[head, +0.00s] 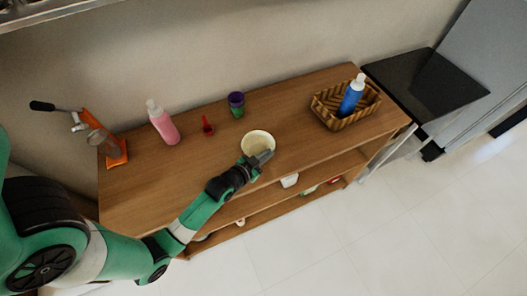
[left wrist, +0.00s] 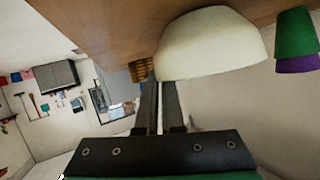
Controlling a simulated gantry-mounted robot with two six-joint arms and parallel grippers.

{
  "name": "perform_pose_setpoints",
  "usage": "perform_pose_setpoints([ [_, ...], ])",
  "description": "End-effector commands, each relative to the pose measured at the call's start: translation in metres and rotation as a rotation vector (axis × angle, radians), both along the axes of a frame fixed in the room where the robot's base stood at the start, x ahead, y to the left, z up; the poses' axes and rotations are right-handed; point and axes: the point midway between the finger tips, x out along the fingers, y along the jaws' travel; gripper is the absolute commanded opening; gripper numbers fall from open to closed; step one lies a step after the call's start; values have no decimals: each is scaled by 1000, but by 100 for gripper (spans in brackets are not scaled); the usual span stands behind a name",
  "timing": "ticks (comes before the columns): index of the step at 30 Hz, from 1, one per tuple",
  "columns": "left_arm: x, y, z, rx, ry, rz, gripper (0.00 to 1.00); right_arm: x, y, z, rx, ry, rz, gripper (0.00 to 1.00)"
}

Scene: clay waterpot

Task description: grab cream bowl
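The cream bowl (head: 257,139) stands upright on the wooden cabinet top near its front edge. It fills the upper middle of the left wrist view (left wrist: 212,45), upside down there. My left gripper (head: 265,156) is at the bowl's front right rim. In the left wrist view its two fingers (left wrist: 158,82) are close together with a narrow gap. One finger runs beside the bowl's outside; the other's tip is hidden behind the bowl wall. I cannot tell whether they press on the rim. My right gripper is not in view.
A green and purple cup (head: 236,104), a red scoop (head: 207,126) and a pink bottle (head: 164,124) stand behind and left. A woven basket (head: 334,123) holding a blue bottle (head: 352,95) is on the right. Bare top (head: 290,117) lies between bowl and basket.

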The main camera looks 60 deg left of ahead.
Motion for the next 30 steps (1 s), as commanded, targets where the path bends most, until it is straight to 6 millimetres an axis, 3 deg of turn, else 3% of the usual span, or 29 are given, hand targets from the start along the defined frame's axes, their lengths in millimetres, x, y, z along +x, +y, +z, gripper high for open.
perform_pose_setpoints([
  [4,-1,0,9,-3,6,1,0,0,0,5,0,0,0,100],
  [8,-1,0,35,0,1,2,0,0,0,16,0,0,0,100],
  [15,-19,-54,100,2,-2,-8,0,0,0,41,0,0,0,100],
  [21,-37,-104,115,2,1,-11,0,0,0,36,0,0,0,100],
  [23,-41,-113,120,1,-1,-7,0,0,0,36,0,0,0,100],
  [25,-44,-121,129,0,3,-4,0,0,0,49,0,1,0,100],
  [30,-48,-130,131,0,1,0,0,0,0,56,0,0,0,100],
])
